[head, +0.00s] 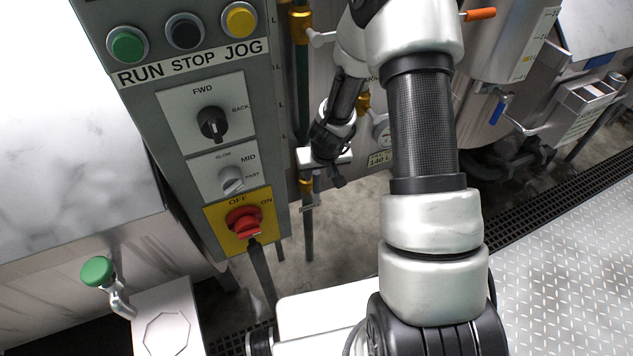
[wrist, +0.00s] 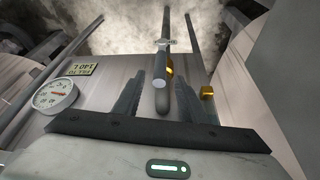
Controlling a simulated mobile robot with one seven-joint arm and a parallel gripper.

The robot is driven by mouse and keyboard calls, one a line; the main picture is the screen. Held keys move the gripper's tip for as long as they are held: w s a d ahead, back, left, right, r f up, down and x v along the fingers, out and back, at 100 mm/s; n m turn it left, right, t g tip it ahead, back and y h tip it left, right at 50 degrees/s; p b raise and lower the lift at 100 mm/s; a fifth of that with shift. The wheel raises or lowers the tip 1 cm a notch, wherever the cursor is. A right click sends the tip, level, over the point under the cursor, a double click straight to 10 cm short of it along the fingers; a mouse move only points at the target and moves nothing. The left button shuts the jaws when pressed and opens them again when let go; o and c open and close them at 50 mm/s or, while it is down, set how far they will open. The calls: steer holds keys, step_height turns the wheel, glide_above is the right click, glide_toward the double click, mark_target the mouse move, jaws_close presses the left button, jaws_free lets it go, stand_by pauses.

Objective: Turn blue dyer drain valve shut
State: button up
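My gripper (head: 324,180) is low beside the dyer's pipework in the head view, left of my forearm. In the wrist view my gripper (wrist: 164,76) has two dark fingers spread apart. A vertical pipe with a brass fitting (head: 306,186) is next to my gripper. A blue lever (head: 497,110) hangs on a steel tank at the right.
A control panel (head: 195,120) with buttons and a red switch (head: 243,221) stands left of my gripper. A round gauge (wrist: 55,94) and a 140 L plate (wrist: 84,70) are at the left in the wrist view. An orange handle (head: 478,14) is higher up. A floor grate (head: 520,215) runs right.

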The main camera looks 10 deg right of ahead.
mark_target(317, 180)
steer(key=b+x, duration=0.1)
steer(key=x, duration=0.6)
steer(key=shift+w+f, duration=0.25)
steer(key=shift+f, duration=0.1)
steer(key=shift+c, duration=0.4)
jaws_close()
